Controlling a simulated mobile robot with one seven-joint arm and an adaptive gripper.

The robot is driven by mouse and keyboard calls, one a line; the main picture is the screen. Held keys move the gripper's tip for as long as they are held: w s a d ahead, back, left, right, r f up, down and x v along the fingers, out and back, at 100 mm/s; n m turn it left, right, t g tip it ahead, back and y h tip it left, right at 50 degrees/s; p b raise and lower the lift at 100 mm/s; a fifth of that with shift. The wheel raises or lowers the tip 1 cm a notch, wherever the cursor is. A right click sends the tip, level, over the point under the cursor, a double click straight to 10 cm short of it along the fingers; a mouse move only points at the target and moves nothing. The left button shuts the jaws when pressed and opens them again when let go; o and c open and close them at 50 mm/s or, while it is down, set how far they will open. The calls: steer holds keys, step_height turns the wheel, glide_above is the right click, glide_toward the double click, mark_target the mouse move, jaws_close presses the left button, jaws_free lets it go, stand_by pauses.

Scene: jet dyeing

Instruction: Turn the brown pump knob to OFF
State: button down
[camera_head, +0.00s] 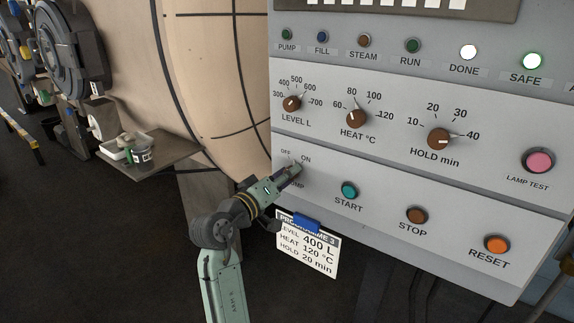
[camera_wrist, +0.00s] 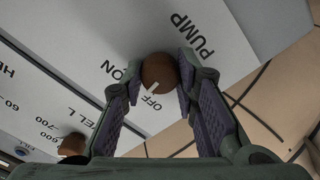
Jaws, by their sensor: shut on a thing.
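The brown pump knob (camera_wrist: 158,72) sits between the two fingertips of my gripper (camera_wrist: 161,69) in the wrist view. My gripper is shut on its sides. The knob's white pointer line aims toward the OFF label (camera_wrist: 151,103), and the ON label (camera_wrist: 119,70) lies to the left. In the head view my gripper (camera_head: 296,168) reaches the lower left of the control panel and hides most of the knob. The OFF and ON labels show just above the fingertips, and the PUMP label is partly covered.
The START button (camera_head: 349,190), STOP button (camera_head: 417,215) and RESET button (camera_head: 497,244) lie to the right. The LEVEL knob (camera_head: 292,103) is above. A programme card (camera_head: 308,249) hangs below my gripper.

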steer(key=shift+n+p, duration=2.55)
steer(key=shift+n, duration=0.25)
steer(key=c, duration=1.2)
jaws_free()
steer(key=shift+c, duration=0.2)
steer(key=v, duration=1.2)
